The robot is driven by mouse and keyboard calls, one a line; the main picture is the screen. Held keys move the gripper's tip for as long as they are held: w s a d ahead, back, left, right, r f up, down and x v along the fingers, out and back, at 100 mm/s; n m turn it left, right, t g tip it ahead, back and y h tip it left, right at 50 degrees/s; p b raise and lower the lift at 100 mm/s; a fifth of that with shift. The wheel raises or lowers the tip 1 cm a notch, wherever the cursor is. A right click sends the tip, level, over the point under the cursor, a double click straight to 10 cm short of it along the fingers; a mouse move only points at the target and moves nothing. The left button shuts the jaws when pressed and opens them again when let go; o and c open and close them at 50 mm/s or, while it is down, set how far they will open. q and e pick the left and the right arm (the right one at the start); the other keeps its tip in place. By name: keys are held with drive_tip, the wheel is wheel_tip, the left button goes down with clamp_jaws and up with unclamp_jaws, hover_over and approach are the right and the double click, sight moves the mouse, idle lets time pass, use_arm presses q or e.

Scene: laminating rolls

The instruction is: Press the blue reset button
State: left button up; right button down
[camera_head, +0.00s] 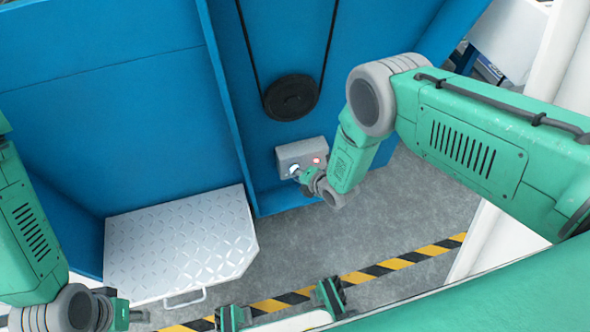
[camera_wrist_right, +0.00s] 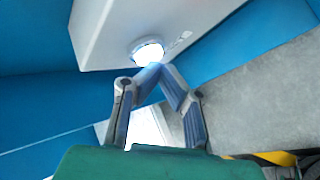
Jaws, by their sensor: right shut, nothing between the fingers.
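A grey control box (camera_head: 290,154) is fixed low on the blue machine. It carries a glowing red light (camera_head: 316,161) on its right and a bright white-blue button (camera_head: 294,170) at its lower left. In the right wrist view the button (camera_wrist_right: 148,50) glows white with a bluish rim on the pale box (camera_wrist_right: 105,35). My right gripper (camera_head: 300,178) is at the button; in its wrist view the shut, empty fingertips (camera_wrist_right: 154,70) meet at the button's lower edge. I cannot tell whether they touch it. My left gripper (camera_head: 124,314) is at the lower left, away from the box; its fingers are unclear.
A black pulley wheel (camera_head: 291,97) with a belt is above the box. A silver tread-plate step (camera_head: 180,245) stands to the left. A blue panel edge (camera_head: 222,95) runs between them. Grey floor (camera_head: 385,215) with a yellow-black stripe (camera_head: 400,261) lies in front.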

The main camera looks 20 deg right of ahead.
drive_tip(key=shift+w, duration=0.35)
drive_tip(key=shift+s, duration=0.1)
idle(0.4)
drive_tip(key=shift+s, duration=0.8)
drive_tip(key=shift+p, duration=0.3)
drive_tip(key=s+p, duration=0.2)
drive_tip(key=s, duration=0.3)
drive_tip(key=shift+d, duration=0.1)
idle(0.4)
